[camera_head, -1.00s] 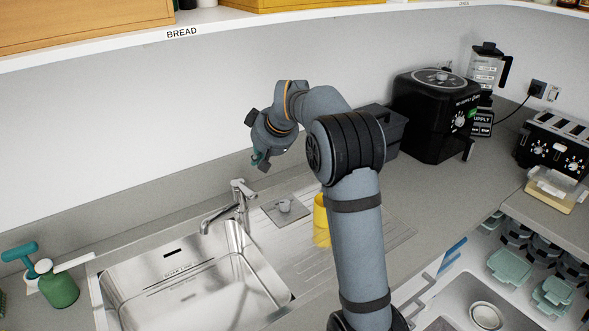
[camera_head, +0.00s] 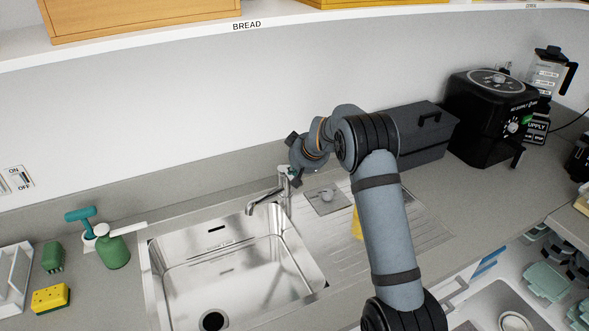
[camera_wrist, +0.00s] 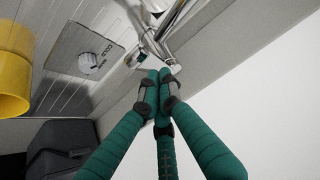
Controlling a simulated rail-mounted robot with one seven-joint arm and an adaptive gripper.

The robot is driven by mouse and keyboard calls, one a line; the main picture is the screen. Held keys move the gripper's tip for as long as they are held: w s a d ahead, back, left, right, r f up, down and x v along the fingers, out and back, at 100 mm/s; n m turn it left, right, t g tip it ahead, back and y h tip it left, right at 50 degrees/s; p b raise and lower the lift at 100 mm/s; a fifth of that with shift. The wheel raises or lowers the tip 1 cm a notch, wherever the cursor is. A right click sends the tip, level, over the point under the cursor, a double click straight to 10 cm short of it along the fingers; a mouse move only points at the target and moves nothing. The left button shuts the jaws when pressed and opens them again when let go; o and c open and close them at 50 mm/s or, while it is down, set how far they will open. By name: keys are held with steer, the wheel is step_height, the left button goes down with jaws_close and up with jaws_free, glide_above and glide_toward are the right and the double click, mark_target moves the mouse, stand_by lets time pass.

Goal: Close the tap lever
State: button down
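The chrome tap (camera_head: 268,201) stands at the back right corner of the sink, its spout pointing left over the basin. The tap lever (camera_head: 286,169) is at its top, partly hidden by my gripper (camera_head: 294,175), which is right beside it. In the wrist view, my gripper (camera_wrist: 160,74) has its green fingers drawn together at the tips. The tips overlap the chrome tap (camera_wrist: 152,42) in the picture; I cannot tell whether they touch the lever. Nothing is visibly held. No running water shows.
The steel sink (camera_head: 165,290) lies in front of the tap. A drain knob plate (camera_head: 326,207) and a yellow cup (camera_head: 357,226) are to the right. A dark toolbox (camera_head: 425,135) stands behind my arm. A green soap bottle (camera_head: 113,250) and sponge (camera_head: 50,298) are on the left.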

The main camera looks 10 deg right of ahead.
steer(key=shift+a+f, duration=0.1)
steer(key=shift+f, duration=0.1)
steer(key=f+b, duration=0.1)
steer(key=b, duration=0.2)
steer(key=shift+s+f, duration=0.2)
steer(key=shift+f, duration=0.15)
steer(key=r+p, duration=0.2)
steer(key=r, duration=0.1)
steer(key=r+p, duration=0.1)
steer(key=r, duration=0.1)
steer(key=shift+w+p, duration=0.25)
steer(key=shift+p, duration=0.05)
steer(key=b+v, duration=0.3)
steer(key=v, duration=0.7)
steer(key=shift+s+f+b, duration=0.2)
steer(key=shift+b, duration=0.15)
steer(key=shift+w+f, duration=0.1)
